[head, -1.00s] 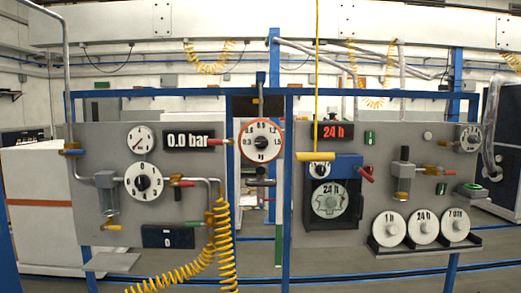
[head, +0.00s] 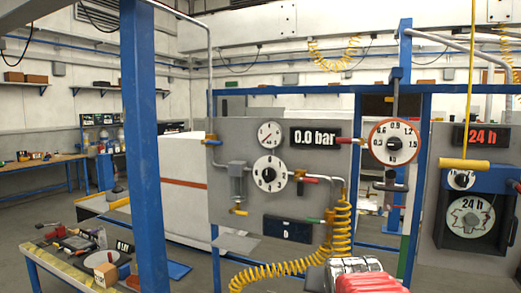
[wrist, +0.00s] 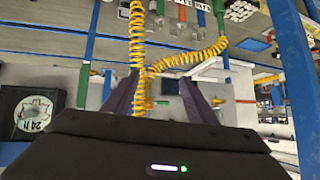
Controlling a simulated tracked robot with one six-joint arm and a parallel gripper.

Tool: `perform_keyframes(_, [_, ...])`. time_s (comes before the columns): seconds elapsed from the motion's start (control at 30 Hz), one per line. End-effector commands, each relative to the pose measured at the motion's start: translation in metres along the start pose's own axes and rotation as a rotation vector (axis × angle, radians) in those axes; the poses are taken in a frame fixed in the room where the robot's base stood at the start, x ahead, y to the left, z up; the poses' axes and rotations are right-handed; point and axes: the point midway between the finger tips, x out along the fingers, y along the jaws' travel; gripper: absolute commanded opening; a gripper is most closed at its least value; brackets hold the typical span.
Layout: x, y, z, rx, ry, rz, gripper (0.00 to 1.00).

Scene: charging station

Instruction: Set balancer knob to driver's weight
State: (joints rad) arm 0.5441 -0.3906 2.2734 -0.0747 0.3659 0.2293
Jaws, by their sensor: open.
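The round white dial with a red ring (head: 394,142), marked 0.3 to 1.5, hangs on the blue frame at the right in the head view. It has a dark knob at its centre, whose exact setting is too small to read. I take this to be the balancer knob. My gripper (wrist: 158,92) shows in the wrist view with its two dark fingers spread apart and nothing between them. A yellow coiled hose (wrist: 137,45) appears beyond the fingers. The gripper is not clearly visible in the head view. I cannot tell which thing is the driver.
A grey panel (head: 315,180) carries gauges and a 0.0 bar display (head: 315,137). A yellow coiled hose hangs below it. A blue post (head: 145,150) stands at the left. A table (head: 60,275) holds tools and a small display. The 24 h unit (head: 470,215) is at the right.

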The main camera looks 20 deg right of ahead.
Motion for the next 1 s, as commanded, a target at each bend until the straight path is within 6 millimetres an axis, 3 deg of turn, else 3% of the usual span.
perform_keyframes(0.27, [-0.001, 0.026, -0.097, -0.003, 0.35, 0.006, 0.52])
perform_keyframes(0.47, [-0.022, 0.05, -0.163, -0.024, 0.612, 0.036, 0.52])
perform_keyframes(0.6, [-0.047, 0.073, -0.202, -0.042, 0.795, 0.091, 0.52])
perform_keyframes(0.8, [-0.085, 0.099, -0.239, -0.072, 1.005, 0.175, 0.52])
perform_keyframes(1.0, [-0.1, 0.109, -0.25, -0.083, 1.081, 0.211, 0.52])
